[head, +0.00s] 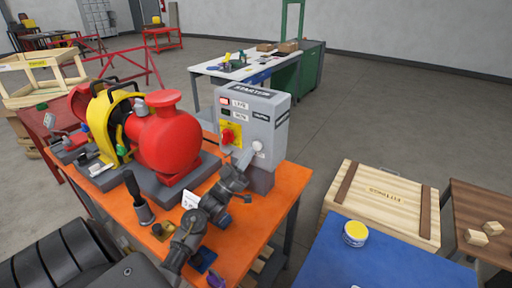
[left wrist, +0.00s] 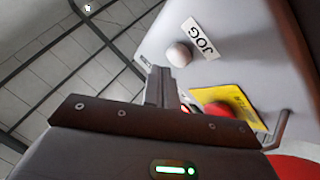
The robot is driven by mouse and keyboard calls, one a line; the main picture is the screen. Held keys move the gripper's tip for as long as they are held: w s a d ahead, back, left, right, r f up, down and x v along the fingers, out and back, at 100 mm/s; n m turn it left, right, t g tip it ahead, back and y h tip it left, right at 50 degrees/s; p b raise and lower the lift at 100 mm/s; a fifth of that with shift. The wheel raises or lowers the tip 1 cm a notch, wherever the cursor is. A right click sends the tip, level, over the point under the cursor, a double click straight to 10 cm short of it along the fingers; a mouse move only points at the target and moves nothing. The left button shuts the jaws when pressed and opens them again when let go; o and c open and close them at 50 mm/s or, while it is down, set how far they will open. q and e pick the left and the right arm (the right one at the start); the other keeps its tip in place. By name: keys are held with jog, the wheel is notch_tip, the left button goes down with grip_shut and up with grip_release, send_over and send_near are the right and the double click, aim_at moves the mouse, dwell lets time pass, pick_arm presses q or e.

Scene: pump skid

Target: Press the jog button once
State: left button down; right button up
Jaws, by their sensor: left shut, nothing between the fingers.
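The grey starter box (head: 262,112) stands on the orange bench. Its pale round jog button (head: 258,146) is low on the front face. In the left wrist view the jog button (left wrist: 178,55) sits beside the JOG label (left wrist: 201,37). My left gripper (head: 243,160) is shut and empty, just to the left of and below the button in the head view. In the left wrist view its fingertips (left wrist: 160,72) are just below and left of the button; I cannot tell whether they touch it. My right gripper is not in view.
The red pump (head: 165,135) stands left of the box on the orange bench (head: 285,190). A blue table (head: 375,265) and wooden crate (head: 385,200) are at the right.

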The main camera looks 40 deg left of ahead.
pick_arm(q)
jog(key=shift+w, duration=0.2)
dwell(0.7)
jog(key=shift+w, duration=0.25)
jog(key=shift+w+a+b, duration=0.1)
jog(key=shift+w+b, duration=0.2)
jog(key=shift+w, duration=0.1)
dwell(0.7)
jog(key=shift+s, duration=0.15)
jog(key=shift+s+p, duration=0.45)
jog(key=shift+s, duration=0.25)
jog(key=shift+s+d+p, duration=0.2)
jog(key=shift+s+p, duration=0.35)
jog(key=shift+s, duration=0.7)
jog(key=shift+s+d+p, duration=0.2)
jog(key=shift+s+p, duration=0.35)
jog(key=shift+s, duration=0.7)
